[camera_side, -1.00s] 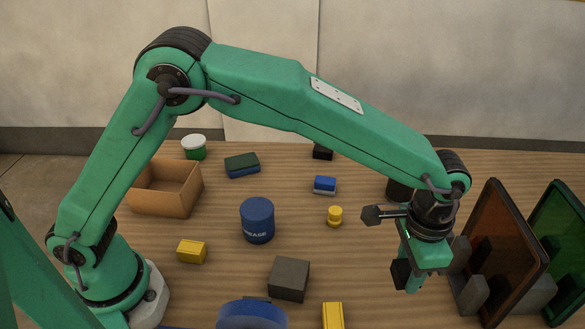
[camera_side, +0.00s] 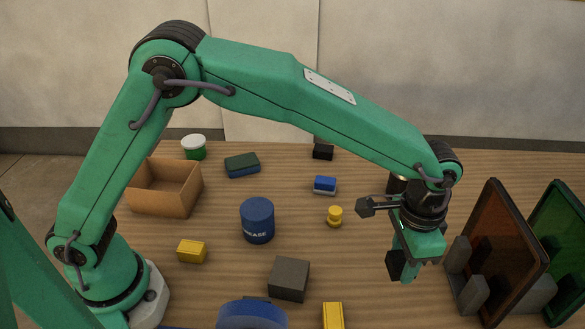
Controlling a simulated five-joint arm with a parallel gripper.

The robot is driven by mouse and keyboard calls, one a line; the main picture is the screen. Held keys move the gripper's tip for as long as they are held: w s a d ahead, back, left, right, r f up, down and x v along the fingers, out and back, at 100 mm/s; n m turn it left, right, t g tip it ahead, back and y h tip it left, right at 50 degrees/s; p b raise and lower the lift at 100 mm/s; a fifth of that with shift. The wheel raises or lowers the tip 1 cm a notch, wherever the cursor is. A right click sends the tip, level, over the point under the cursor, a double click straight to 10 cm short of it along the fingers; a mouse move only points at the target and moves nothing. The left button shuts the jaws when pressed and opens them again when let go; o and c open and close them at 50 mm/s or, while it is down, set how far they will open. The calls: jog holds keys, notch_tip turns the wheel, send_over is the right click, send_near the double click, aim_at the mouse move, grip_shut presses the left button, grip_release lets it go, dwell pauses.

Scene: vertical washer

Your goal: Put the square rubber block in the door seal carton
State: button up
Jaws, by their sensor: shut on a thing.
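My gripper (camera_side: 406,268) points down at the right of the table, shut on a small black block (camera_side: 395,264). The fingers hide part of the block. It looks square and dark like rubber, and it is held above the table. An open brown cardboard carton (camera_side: 163,190) stands at the left, behind my base. It bears no readable label, and the part of its inside that shows looks empty. The held block is well to the right of the carton.
A blue grease tin (camera_side: 257,220) and a dark grey block (camera_side: 289,279) stand between gripper and carton. Yellow pieces (camera_side: 192,251), a blue block (camera_side: 325,185), a dark green sponge-like block (camera_side: 242,165) and a white-lidded pot (camera_side: 194,147) lie about. Framed panels (camera_side: 505,250) stand at the right.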

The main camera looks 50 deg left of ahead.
jog(key=w+a+n, duration=0.3)
jog(key=a+n, duration=0.5)
jog(key=a, duration=2.8)
jog(key=n, duration=0.8)
send_near(166, 188)
jog(key=s+d+r, duration=0.1)
jog(key=d+r, duration=0.3)
jog(key=shift+s+d+f, duration=0.1)
jog(key=shift+d+f, duration=0.05)
jog(key=shift+f, duration=5.05)
jog(key=shift+f, duration=0.1)
jog(key=o, duration=1)
jog(key=shift+c, duration=0.2)
